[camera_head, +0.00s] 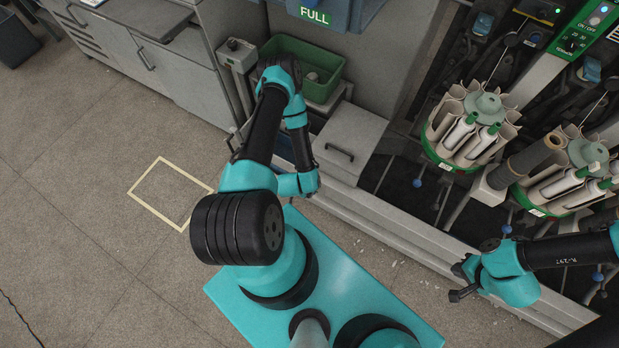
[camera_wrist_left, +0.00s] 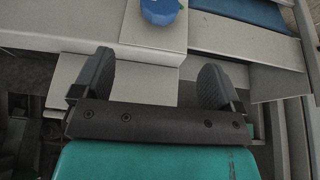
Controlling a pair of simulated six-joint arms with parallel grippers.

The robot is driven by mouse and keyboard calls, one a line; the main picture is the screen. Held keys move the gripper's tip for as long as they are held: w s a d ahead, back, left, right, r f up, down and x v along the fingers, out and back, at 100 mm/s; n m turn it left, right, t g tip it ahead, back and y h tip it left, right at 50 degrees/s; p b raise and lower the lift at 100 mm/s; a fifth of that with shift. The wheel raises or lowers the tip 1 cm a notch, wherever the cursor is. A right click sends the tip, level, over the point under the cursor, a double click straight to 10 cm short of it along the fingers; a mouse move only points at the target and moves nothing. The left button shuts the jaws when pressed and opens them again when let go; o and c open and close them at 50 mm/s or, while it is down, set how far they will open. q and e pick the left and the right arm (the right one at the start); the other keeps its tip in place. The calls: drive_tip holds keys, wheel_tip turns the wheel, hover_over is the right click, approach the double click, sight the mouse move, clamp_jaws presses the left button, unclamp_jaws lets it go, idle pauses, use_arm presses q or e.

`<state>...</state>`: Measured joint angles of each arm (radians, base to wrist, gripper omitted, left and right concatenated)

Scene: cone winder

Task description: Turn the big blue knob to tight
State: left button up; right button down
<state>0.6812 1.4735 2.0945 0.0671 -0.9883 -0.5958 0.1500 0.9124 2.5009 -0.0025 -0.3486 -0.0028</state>
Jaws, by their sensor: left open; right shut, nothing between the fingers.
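A big blue knob (camera_wrist_left: 160,10) shows at the top edge of the left wrist view, partly cut off. It sits on a grey box-like housing, and any mark on it is too unclear to read. My left gripper (camera_wrist_left: 162,75) is open and empty, its two dark fingers apart below the knob and not touching it. In the head view my left arm hides that gripper and I cannot make out the knob. My right gripper (camera_head: 458,292) is shut and empty at the right, in front of the machine's lower ledge.
Green-rimmed carousels of yarn tubes (camera_head: 467,128) stand at the right, with small blue balls (camera_head: 417,183) below. A green bin (camera_head: 322,62) and a grey box with a handle (camera_head: 350,140) are behind my left arm. The left floor is clear around a taped square (camera_head: 160,212).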

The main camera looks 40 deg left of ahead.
use_arm(q)
drive_tip(key=x, duration=1.6)
drive_tip(key=shift+r, duration=0.1)
drive_tip(key=c, duration=0.9)
drive_tip(key=shift+d+y, duration=0.15)
drive_tip(key=shift+y, duration=0.25)
drive_tip(key=shift+m+g+y, duration=0.3)
drive_tip(key=shift+y, duration=0.8)
drive_tip(key=shift+d+m+y, duration=0.1)
drive_tip(key=shift+m+y, duration=0.3)
drive_tip(key=shift+y, duration=1.3)
